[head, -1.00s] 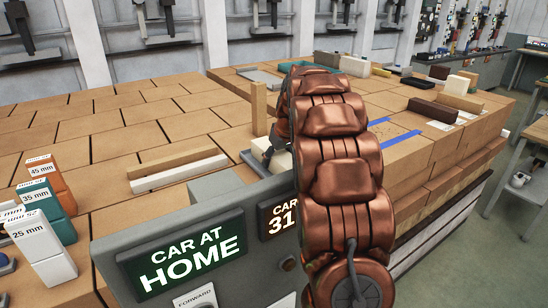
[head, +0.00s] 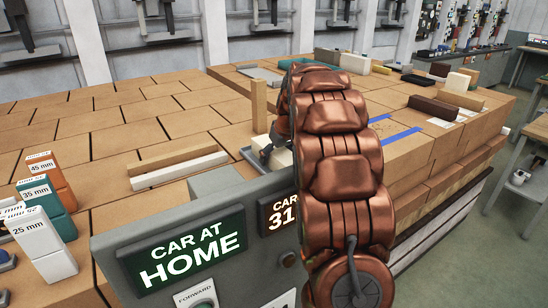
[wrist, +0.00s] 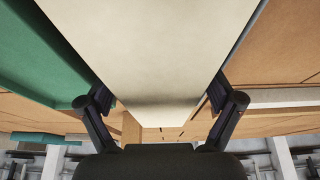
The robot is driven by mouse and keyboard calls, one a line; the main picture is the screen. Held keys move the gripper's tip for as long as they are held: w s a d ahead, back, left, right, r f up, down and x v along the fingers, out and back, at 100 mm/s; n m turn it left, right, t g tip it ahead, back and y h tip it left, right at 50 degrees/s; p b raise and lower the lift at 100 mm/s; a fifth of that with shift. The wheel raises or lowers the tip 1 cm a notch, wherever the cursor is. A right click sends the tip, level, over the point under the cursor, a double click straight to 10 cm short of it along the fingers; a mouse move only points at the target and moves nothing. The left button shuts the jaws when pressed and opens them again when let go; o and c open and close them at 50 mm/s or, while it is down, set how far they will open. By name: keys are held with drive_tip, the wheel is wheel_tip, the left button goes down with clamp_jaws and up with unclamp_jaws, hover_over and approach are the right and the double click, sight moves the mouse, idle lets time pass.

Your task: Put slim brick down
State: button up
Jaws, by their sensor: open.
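In the wrist view a broad cream brick face (wrist: 160,55) fills the space between the two fingers of my gripper (wrist: 161,92). The fingers are open, one beside each edge of the cream brick; whether either touches it I cannot tell. In the head view my copper arm hides most of the gripper. A cream block (head: 281,155) shows just left of the arm, partly hidden. A slim tan brick (head: 259,106) stands upright on the brick-topped bench, left of the arm. I cannot tell which of these is the slim brick of the task.
A tan strip (head: 172,159) and a white strip (head: 180,171) lie side by side on the bench. The control panel (head: 225,230) stands in front. Dark bricks (head: 432,108) and blue tape (head: 402,136) are at the right. A green surface (wrist: 45,60) lies left in the wrist view.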

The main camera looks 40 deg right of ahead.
drive_tip(key=b+v, duration=0.4)
drive_tip(key=v, duration=0.8)
drive_tip(key=shift+w+r, duration=0.1)
drive_tip(key=shift+r, duration=0.05)
drive_tip(key=shift+a, duration=0.15)
